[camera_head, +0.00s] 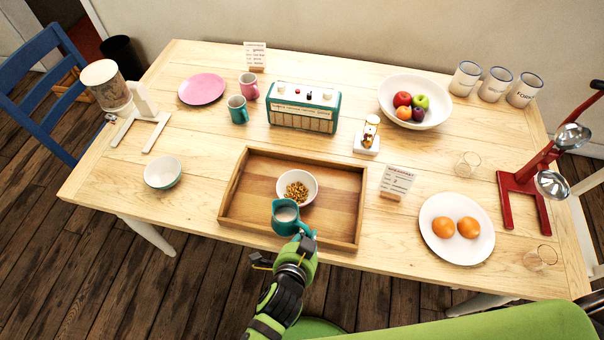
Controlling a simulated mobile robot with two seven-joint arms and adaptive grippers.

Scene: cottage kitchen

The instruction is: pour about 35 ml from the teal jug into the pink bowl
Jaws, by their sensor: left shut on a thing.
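The teal jug (283,224) has pale liquid inside. It is over the front part of the wooden tray and looks near upright. My left gripper (302,242) is shut on the jug at its near right side. A small bowl (312,183) stands in the tray just behind the jug. It is pale inside and holds small brown pieces; it may be the pink bowl, but its outside colour is hard to tell. I see no liquid in it. My right gripper does not show.
The tray's raised rim (342,245) surrounds the bowl. A teal-sided bowl (163,173) stands to the left. A radio (304,108) and a sand timer (368,138) stand behind. A card (397,181) and a plate of oranges (457,250) are on the right.

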